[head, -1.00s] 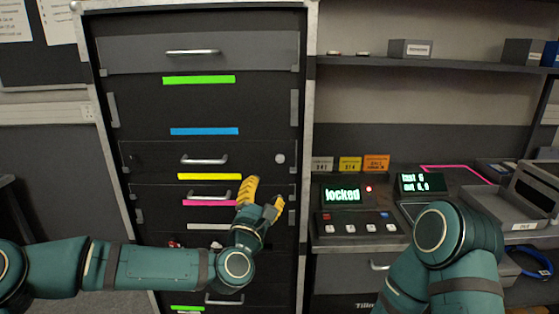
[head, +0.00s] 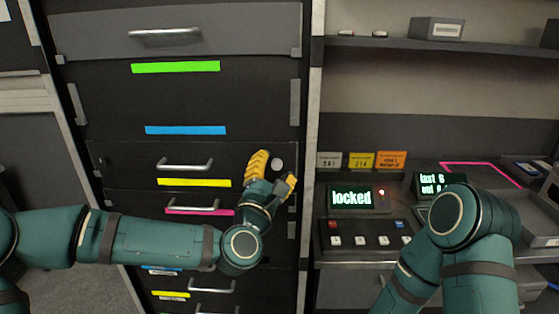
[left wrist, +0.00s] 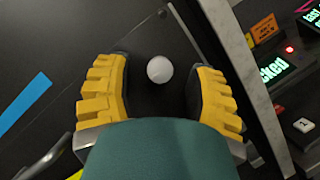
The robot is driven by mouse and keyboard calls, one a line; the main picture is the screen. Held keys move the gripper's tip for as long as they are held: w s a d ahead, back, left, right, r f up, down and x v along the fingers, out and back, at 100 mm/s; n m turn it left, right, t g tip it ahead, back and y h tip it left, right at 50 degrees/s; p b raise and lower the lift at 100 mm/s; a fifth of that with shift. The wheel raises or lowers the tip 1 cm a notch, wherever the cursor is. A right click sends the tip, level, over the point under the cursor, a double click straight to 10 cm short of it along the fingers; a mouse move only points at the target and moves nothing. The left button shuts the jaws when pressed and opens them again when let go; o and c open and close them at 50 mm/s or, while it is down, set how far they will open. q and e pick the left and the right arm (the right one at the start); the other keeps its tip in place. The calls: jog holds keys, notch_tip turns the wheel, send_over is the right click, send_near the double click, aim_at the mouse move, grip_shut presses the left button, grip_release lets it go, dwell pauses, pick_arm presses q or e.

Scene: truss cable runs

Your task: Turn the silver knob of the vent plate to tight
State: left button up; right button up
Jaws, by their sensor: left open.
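The silver knob (head: 277,164) is a small pale round knob on a dark drawer front of the cabinet, near its right edge. In the left wrist view the knob (left wrist: 160,69) lies between the two yellow fingers, a little beyond them and touching neither. My left gripper (head: 275,172) is open and empty, just in front of and below the knob. The same gripper (left wrist: 158,92) shows its fingers spread wide in the left wrist view. My right arm (head: 445,230) is in view at the right, but its gripper is not.
The drawer front carries a handle (head: 185,165) left of the gripper. The cabinet's metal edge post (head: 311,150) stands close on the right. Beyond it is a console with a display reading "locked" (head: 350,197) and several buttons. A shelf (head: 440,47) runs above.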

pick_arm(q)
jog(key=shift+w+d+r, duration=0.1)
jog(key=shift+w, duration=0.1)
pick_arm(e)
jog(key=shift+w+d, duration=0.1)
jog(key=shift+w, duration=0.25)
pick_arm(q)
grip_shut()
